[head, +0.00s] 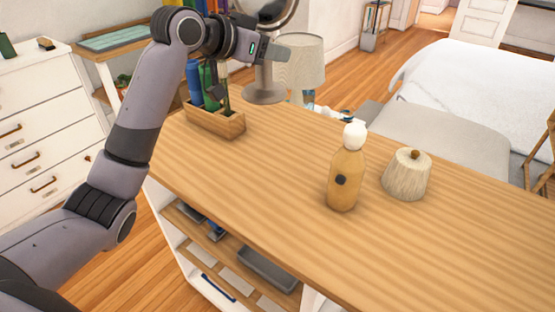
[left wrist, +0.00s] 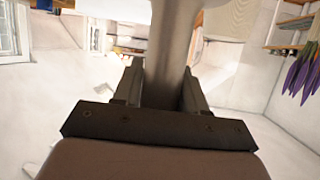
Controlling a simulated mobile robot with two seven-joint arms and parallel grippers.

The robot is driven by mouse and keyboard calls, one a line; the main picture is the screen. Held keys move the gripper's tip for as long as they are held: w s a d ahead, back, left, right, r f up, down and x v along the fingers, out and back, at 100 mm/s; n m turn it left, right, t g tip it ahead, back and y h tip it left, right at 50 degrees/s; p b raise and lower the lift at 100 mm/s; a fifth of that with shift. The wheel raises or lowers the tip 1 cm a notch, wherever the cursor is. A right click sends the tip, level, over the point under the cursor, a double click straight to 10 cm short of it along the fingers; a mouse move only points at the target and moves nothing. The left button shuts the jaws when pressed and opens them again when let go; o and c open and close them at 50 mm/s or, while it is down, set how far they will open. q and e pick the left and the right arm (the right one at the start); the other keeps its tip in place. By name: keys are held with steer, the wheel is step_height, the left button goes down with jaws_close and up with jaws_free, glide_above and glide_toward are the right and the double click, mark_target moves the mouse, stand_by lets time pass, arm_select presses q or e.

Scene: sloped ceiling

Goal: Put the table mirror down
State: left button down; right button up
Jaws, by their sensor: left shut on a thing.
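The table mirror (head: 265,93) is at the far left end of the wooden table, upright, with a round base, a stem and a round frame cut off by the top of the head view. My left gripper (head: 272,50) is shut on its stem. In the left wrist view the pale stem of the mirror (left wrist: 172,45) stands between the fingers of my left gripper (left wrist: 160,88). The base is at the table's far edge; I cannot tell whether it touches the top. My right gripper is not in view.
The wooden table (head: 270,190) bears a box of bottles (head: 215,122) beside the mirror, a tan bottle (head: 346,180) and a lidded jar (head: 407,175). A lamp (head: 302,60) stands behind the mirror. The table's middle and right front are clear.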

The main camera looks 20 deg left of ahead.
arm_select(q)
steer(key=shift+f, duration=0.2)
step_height(320, 180, down, 19)
steer(key=shift+f, duration=0.15)
stand_by(0.3)
steer(key=c, duration=0.6)
jaws_free()
steer(key=shift+f, duration=0.2)
steer(key=shift+r, duration=0.15)
steer(key=v, duration=1.2)
